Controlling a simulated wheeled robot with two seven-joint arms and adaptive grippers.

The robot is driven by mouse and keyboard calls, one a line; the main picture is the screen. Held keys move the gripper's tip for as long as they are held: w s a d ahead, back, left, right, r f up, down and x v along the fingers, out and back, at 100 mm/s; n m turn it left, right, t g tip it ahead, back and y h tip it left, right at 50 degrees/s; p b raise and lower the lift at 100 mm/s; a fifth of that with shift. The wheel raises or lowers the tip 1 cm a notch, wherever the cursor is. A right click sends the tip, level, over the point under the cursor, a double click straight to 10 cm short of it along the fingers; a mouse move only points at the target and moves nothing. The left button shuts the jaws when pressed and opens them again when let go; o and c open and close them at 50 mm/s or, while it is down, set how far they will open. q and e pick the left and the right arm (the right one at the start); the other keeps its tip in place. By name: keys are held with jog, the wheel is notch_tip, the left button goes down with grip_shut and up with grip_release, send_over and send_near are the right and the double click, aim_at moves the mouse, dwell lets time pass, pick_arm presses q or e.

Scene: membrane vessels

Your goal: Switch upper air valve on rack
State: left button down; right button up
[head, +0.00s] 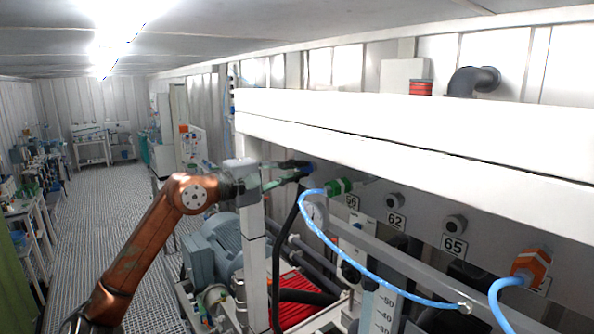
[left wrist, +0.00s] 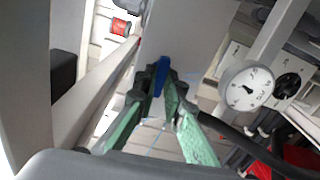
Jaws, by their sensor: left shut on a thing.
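My left gripper (head: 298,170) reaches in from the left past the white rack post and is shut at the upper part of the rack. In the left wrist view its green fingers (left wrist: 166,92) close on a small blue valve handle (left wrist: 161,70). The handle also shows at the fingertips in the head view (head: 306,168). The valve's body is mostly hidden by the fingers. A green fitting (head: 340,187) with a blue hose (head: 338,251) sits just right of the gripper. My right gripper is not in view.
The white rack beam (head: 400,133) runs above the gripper, and a white post (head: 254,270) stands beside it. A round gauge (left wrist: 246,89) and a black knob (left wrist: 287,87) are to the right. Numbered ports and an orange fitting (head: 530,264) lie further right. The aisle (head: 110,220) is clear.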

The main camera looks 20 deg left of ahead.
pick_arm(q)
jog(key=shift+m, duration=0.4)
jog(key=c, duration=2)
grip_release()
jog(key=shift+w, duration=0.1)
jog(key=v, duration=1.2)
